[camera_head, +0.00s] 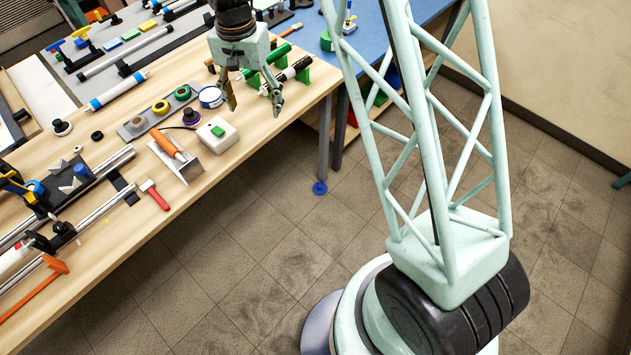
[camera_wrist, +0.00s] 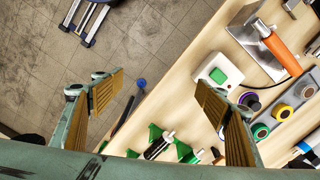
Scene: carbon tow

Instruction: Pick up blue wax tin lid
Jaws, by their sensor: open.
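A round white tin with a blue rim (camera_head: 210,97), the only thing on the bench that looks like the blue wax tin lid, lies near the bench's far right part. I cannot tell whether its lid is separate. My gripper (camera_head: 254,98) is open and empty above the bench's right edge, pointing down, to the right of the tin. In the wrist view my gripper (camera_wrist: 160,85) has its fingers wide apart, with floor and bench edge between them. There the tin seems mostly hidden behind the right finger.
Green holders with a rod (camera_head: 290,74) lie beyond my gripper. An orange-handled trowel (camera_head: 175,155) lies to the left.

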